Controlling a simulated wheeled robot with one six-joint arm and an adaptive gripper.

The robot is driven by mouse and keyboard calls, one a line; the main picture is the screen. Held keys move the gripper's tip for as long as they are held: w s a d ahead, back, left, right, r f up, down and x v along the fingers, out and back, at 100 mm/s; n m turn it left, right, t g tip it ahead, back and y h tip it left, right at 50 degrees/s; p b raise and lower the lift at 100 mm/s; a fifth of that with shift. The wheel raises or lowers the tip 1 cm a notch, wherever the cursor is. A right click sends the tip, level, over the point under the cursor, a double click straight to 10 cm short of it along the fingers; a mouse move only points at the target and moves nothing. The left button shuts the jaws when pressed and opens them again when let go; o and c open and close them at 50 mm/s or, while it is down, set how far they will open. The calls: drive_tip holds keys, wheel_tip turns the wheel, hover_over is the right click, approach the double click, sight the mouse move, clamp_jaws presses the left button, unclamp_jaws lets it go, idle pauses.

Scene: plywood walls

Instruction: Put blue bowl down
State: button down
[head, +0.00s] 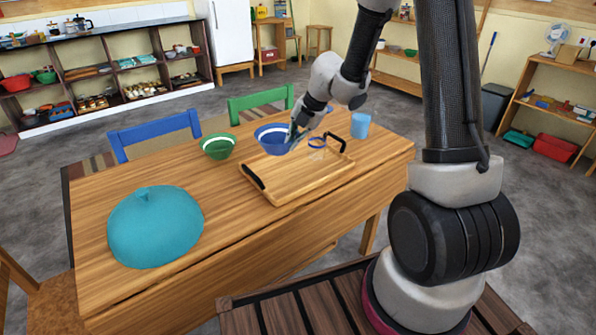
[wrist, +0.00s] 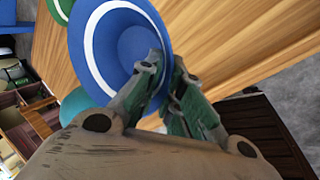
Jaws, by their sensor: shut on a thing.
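The blue bowl (head: 269,139) has a white band inside its rim. In the head view it is at the far side of the wooden table, over or beside the back edge of a wooden tray. My gripper (head: 297,132) is at the bowl's right side, shut on its rim. In the wrist view the blue bowl (wrist: 112,50) is large and tilted in the picture, with the fingers (wrist: 166,85) pinching its wall. I cannot tell whether the bowl's base touches anything.
The wooden tray (head: 300,178) has black handles and a small glass on it. A green bowl (head: 218,147) stands left of the blue bowl. A light blue cup (head: 360,126) stands to the right. A teal domed cover (head: 155,228) lies at the left front.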

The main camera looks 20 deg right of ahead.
wheel_tip(320, 180, down, 10)
idle(0.6)
drive_tip(key=shift+f, duration=0.1)
drive_tip(key=c, duration=1.6)
unclamp_jaws()
